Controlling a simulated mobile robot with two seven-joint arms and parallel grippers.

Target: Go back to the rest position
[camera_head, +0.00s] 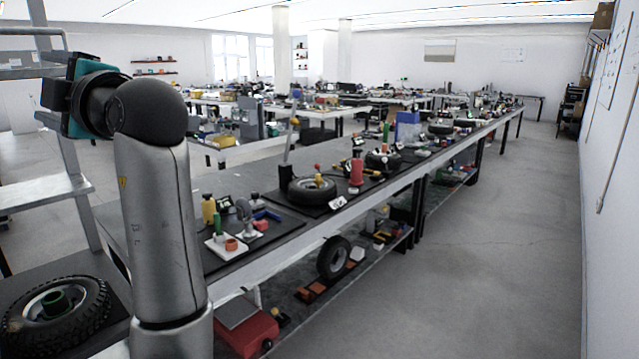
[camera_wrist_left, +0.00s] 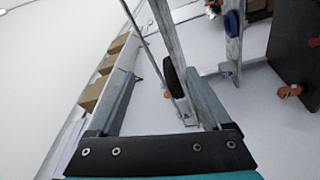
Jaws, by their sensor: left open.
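My left arm (camera_head: 160,220) rises upright on the left of the head view, its wrist bent toward the upper left. The teal and black wrist end (camera_head: 75,95) shows there, but its fingers cannot be made out. In the left wrist view my left gripper (camera_wrist_left: 160,75) has its two grey fingers spread apart, with nothing held between them. My right gripper is in neither view.
A long workbench (camera_head: 265,255) with wheels, tools and small parts runs away beside the arm. A tire (camera_head: 60,312) lies at the lower left. A metal rack (camera_head: 45,190) stands close behind the arm. The floor aisle (camera_head: 500,250) on the right is clear.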

